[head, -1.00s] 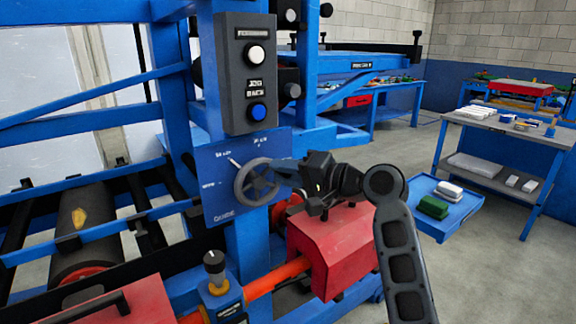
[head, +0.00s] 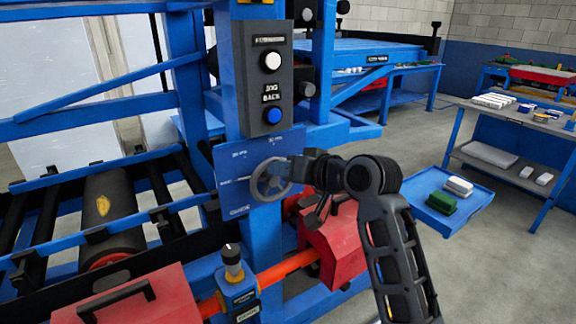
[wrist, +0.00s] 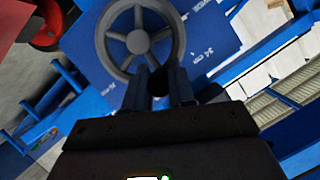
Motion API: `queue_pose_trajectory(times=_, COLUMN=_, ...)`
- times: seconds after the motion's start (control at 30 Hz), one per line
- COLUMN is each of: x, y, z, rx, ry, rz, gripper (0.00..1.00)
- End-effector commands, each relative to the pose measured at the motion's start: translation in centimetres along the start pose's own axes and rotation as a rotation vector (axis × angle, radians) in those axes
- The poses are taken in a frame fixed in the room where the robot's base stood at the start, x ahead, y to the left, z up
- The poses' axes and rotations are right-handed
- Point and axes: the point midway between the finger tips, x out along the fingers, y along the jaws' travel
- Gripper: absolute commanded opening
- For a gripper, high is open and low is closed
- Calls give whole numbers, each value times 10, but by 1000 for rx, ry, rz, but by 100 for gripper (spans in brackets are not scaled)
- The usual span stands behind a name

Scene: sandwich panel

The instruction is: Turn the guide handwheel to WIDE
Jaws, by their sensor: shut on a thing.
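The grey spoked guide handwheel (head: 264,191) sits on a blue plate (head: 232,158) on the machine's post. A pale pointer line (head: 243,178) runs left from the wheel, towards a small label at the plate's left edge; the lettering is too small to read.
A dark button box (head: 257,95) with a white and a blue button stands just above the plate. A red box (head: 335,245) and an orange bar are below my arm. A black knob (head: 232,262) stands at lower middle.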

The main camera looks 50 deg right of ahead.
Motion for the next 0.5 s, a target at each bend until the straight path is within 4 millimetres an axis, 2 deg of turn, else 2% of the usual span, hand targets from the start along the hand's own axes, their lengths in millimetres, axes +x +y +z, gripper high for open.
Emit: queue_pose_trajectory(times=0.5, x=1, y=-4, z=2, rx=-40, ry=-3, rz=12, gripper=0)
